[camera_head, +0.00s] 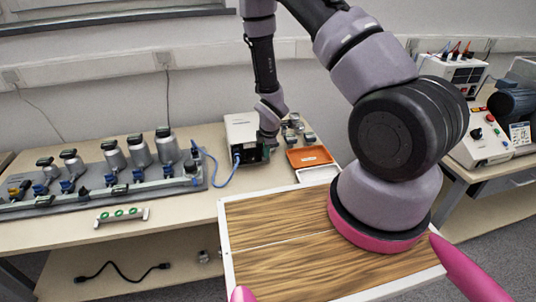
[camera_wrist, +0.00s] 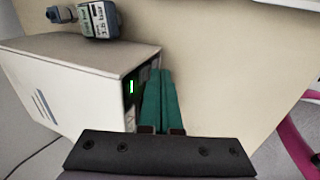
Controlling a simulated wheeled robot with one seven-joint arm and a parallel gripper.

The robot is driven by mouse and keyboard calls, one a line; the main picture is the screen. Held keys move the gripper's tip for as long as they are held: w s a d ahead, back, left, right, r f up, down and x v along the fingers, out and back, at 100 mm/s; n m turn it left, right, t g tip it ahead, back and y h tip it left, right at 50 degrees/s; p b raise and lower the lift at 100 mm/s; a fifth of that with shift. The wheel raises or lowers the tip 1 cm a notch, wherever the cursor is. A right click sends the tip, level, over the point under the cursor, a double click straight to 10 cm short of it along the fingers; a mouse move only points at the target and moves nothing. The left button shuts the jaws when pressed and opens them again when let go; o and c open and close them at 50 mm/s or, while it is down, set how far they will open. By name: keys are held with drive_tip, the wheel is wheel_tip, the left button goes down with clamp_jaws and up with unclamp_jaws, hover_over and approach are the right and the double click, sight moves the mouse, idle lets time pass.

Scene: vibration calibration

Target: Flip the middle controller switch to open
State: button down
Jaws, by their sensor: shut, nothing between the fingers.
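The controller is a white box at the back of the left table in the head view (camera_head: 240,128). It fills the left of the wrist view (camera_wrist: 70,75). Its dark front panel (camera_wrist: 131,104) shows a lit green mark (camera_wrist: 131,87). My gripper (camera_wrist: 162,78) has dark green fingers pressed together with nothing between them. They are right beside the front panel and cover part of it; I cannot tell whether they touch it. In the head view my gripper (camera_head: 268,148) is at the controller's front right. The middle switch and its position cannot be made out.
A blue cable (camera_head: 218,180) runs from the controller to a grey rig (camera_head: 95,190) with several metal weights on the left. Small dark blocks and an orange tray (camera_head: 309,157) lie right of the controller. A green-buttoned strip (camera_head: 121,215) lies in front of the rig.

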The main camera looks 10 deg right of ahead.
idle(0.3)
drive_tip(key=shift+w+f, duration=0.15)
drive_tip(key=shift+w, duration=0.1)
drive_tip(key=shift+r, duration=0.9)
